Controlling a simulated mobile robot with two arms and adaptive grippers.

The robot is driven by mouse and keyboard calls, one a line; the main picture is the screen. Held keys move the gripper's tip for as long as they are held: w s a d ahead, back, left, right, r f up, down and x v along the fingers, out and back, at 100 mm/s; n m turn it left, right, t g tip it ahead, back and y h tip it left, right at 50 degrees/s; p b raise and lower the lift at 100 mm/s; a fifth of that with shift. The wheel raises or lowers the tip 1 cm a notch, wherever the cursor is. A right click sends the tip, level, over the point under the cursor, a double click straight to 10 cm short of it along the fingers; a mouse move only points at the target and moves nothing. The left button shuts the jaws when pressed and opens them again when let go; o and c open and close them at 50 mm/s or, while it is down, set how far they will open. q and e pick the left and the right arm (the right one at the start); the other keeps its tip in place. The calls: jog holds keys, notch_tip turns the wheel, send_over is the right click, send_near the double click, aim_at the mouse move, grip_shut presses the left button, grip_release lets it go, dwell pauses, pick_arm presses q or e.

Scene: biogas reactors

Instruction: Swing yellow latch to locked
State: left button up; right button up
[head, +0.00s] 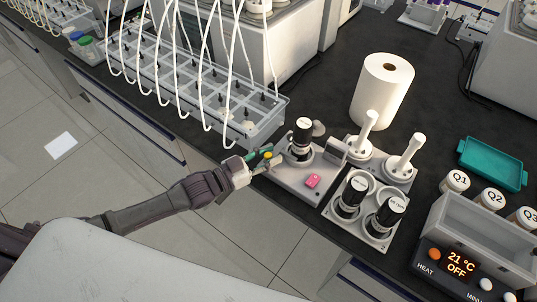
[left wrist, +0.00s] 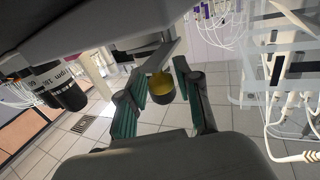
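The yellow latch knob (head: 267,155) is at the left edge of a grey plate (head: 287,178) on the dark bench. My left gripper (head: 260,158) reaches it from the left, its green-padded fingers around the knob. In the left wrist view the yellow knob (left wrist: 162,84), with a dark lower part, is between the spread fingers (left wrist: 160,78). A gap shows on the right finger's side; I cannot tell whether the left finger touches it. My right gripper is not in view.
A clear rack with white tubes (head: 190,90) borders the upper left. A paper roll (head: 381,90) stands farther back.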

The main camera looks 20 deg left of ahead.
pick_arm(q)
jog(key=v, duration=1.2)
jog(key=s+a+f+n+g+y, duration=0.1)
jog(key=s+a+f+y, duration=0.15)
jog(key=f, duration=0.65)
jog(key=s+a+f+n+g+y, duration=0.15)
jog(key=a+f+y, duration=0.25)
jog(key=f, duration=0.5)
jog(key=s+a+f+n+y, duration=0.1)
jog(key=a+f+n+y, duration=0.15)
jog(key=f, duration=0.75)
jog(key=s+d+f+g+y, duration=0.1)
jog(key=s+f+g+y, duration=0.3)
jog(key=s+f, duration=0.9)
jog(key=s+d+f+g, duration=0.2)
jog(key=s+d+g, duration=0.1)
jog(key=s, duration=0.5)
jog(key=s+d+f+n+g+h, duration=0.1)
jog(key=s+d+f+g, duration=0.2)
jog(key=s, duration=0.5)
jog(key=shift+s+d, duration=0.2)
jog(key=shift+s, duration=0.05)
